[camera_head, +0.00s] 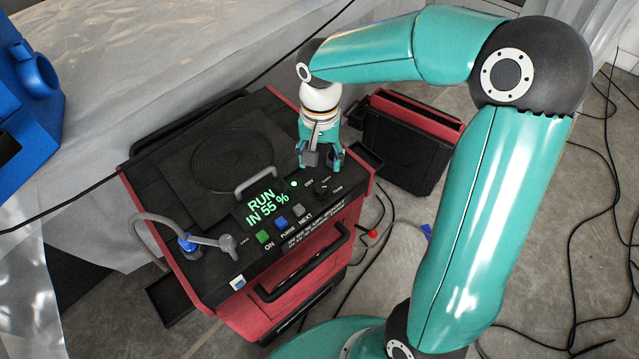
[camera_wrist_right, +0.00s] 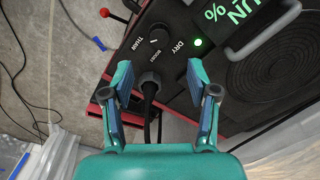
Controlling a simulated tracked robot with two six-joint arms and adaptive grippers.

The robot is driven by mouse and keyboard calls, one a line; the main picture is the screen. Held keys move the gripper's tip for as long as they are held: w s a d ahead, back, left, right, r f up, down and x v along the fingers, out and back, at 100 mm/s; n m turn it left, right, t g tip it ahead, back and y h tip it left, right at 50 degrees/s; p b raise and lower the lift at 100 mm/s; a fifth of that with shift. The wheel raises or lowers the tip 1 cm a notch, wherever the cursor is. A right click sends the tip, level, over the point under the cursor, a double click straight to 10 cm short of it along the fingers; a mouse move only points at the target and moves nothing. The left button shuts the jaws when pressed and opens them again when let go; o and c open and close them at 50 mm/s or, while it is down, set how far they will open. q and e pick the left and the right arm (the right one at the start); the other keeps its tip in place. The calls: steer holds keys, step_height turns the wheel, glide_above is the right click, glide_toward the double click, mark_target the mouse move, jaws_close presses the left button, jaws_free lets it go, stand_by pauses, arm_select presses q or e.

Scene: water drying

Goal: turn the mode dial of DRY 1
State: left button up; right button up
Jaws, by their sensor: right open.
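The dryer (camera_head: 300,280) is a red and black machine with a display (camera_head: 267,206) reading "RUN IN 55 %". Its mode dial (camera_head: 322,189) is a small black knob on the right part of the top panel. In the right wrist view the dial (camera_wrist_right: 159,36) sits among the labels THAW, BOOST and DRY; its exact pointer setting is too small to tell. My right gripper (camera_head: 323,163) is over the panel just behind the dial. In its wrist view the open fingers (camera_wrist_right: 158,72) stand apart, with the dial ahead of their tips. My left gripper is not in view.
A black cable fitting (camera_wrist_right: 150,82) shows between my right fingers. A grey handle (camera_head: 256,180) stands near the display. Green, blue and grey buttons (camera_head: 281,223) lie in front. A hose with a grey lever (camera_head: 226,243) is at left, a second red-black case (camera_head: 405,140) at right.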

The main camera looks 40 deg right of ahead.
mark_target(320, 188)
step_height(320, 188, down, 10)
steer(key=shift+f+p, duration=0.1)
steer(key=shift+p, duration=0.2)
steer(key=c, duration=1)
steer(key=shift+d, duration=0.15)
jaws_close()
